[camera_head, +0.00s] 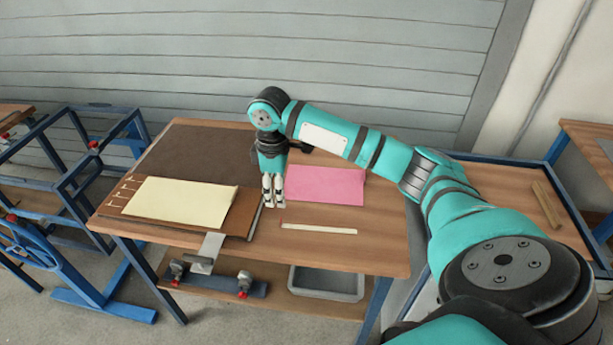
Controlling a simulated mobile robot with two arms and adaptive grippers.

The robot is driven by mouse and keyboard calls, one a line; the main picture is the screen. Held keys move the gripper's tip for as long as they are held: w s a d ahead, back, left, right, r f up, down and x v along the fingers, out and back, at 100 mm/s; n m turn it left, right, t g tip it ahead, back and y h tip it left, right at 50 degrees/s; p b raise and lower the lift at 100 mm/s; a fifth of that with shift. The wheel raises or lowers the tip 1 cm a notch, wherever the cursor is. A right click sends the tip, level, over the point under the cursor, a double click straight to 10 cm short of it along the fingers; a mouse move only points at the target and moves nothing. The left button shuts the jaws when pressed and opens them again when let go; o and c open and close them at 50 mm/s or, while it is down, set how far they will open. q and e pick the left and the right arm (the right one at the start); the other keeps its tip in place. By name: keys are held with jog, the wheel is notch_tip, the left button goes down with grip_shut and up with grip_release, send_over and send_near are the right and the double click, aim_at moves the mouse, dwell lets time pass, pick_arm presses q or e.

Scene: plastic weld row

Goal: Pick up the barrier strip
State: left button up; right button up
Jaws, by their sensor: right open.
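A thin whitish strip (318,229), with a small reddish mark at its left end, lies flat on the wooden table (385,250) near its front edge. It looks like the barrier strip, though no label shows. My right gripper (270,203) points down over the table, to the left of this strip and apart from it. Its fingers are open, close together in this view, and nothing shows between them. A dark narrow bar (256,221) lies by the fingertips; I cannot tell whether they touch it. My left gripper is not in view.
A pale yellow sheet (180,202) lies on a brown board left of the gripper. A pink sheet (325,186) lies behind the strip. A grey bin (328,284) sits on the lower shelf. Blue frames (90,190) stand at left.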

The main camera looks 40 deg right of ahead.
send_over(282, 220)
jog(key=f, duration=0.5)
jog(key=shift+a+f, duration=0.3)
jog(key=shift+f, duration=0.1)
jog(key=f, duration=0.2)
jog(key=f+p, duration=0.1)
jog(key=f, duration=0.2)
jog(key=shift+s+d, duration=0.1)
jog(key=shift+d, duration=0.1)
jog(key=c, duration=0.9)
